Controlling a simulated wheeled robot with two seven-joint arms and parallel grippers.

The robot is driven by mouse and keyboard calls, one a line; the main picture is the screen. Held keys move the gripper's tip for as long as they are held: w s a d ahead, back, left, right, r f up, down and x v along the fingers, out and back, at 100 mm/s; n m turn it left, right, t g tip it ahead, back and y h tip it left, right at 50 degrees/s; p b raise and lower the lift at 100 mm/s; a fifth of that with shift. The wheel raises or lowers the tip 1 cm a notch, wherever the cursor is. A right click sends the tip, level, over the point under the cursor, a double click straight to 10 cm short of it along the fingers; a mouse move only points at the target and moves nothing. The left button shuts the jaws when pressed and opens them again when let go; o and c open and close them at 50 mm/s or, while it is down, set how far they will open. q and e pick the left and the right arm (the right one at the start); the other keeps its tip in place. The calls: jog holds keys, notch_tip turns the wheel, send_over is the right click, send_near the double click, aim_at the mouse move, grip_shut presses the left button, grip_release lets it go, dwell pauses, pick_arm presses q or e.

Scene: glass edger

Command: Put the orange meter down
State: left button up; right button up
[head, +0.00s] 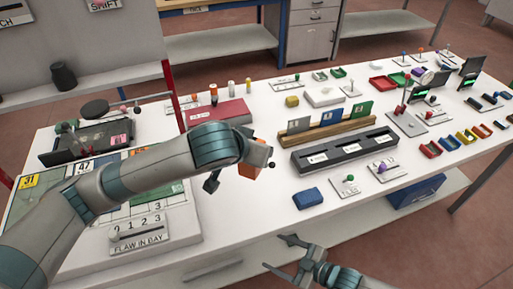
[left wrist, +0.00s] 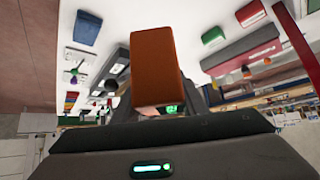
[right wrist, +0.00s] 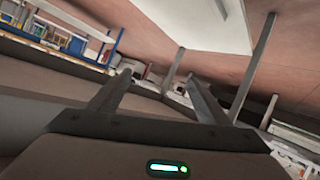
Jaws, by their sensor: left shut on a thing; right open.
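The orange meter (head: 250,171) shows as a small orange block at the end of my left arm, partly hidden behind the arm. In the left wrist view it is a large orange box (left wrist: 157,62) upright in the middle. My left gripper (head: 240,175) is shut on it, above the white table (head: 255,229); the exact height of the meter cannot be told. My right gripper (head: 277,255) is open and empty, off the table's front edge. Its two spread fingers (right wrist: 160,95) show nothing between them in the right wrist view.
A blue block (head: 308,198) and a long dark tray (head: 345,152) lie right of the meter. A red box (head: 218,112) lies behind the arm, and a board marked FLAW IN DAY (head: 150,238) is at front left. Bare table shows left of the blue block.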

pick_arm(q)
jog(key=shift+r, duration=0.1)
pick_arm(e)
jog(key=w+d+f+m+h, duration=0.1)
jog(key=d+f+m+h, duration=0.1)
jog(key=d+f, duration=0.35)
jog(key=d+f+m+h, duration=0.2)
jog(key=d+f+h, duration=0.1)
jog(key=f, duration=0.5)
jog(key=s+d+f+m+h, duration=0.3)
jog(key=s+d+f, duration=0.4)
jog(key=f, duration=0.4)
jog(key=s+f+m+g+h, duration=0.1)
jog(key=s+f, duration=0.3)
jog(key=s, duration=0.7)
jog(key=s+d+f+m+g+h, duration=0.1)
jog(key=s+f+m+g, duration=0.1)
jog(key=s, duration=0.9)
jog(key=s+d+f+m+g, duration=0.1)
jog(key=s+f+g, duration=0.3)
jog(key=s, duration=0.7)
notch_tip(320, 180, down, 2)
jog(key=shift+f+h, duration=0.2)
jog(key=shift+h, duration=0.2)
pick_arm(q)
jog(key=shift+a, duration=0.1)
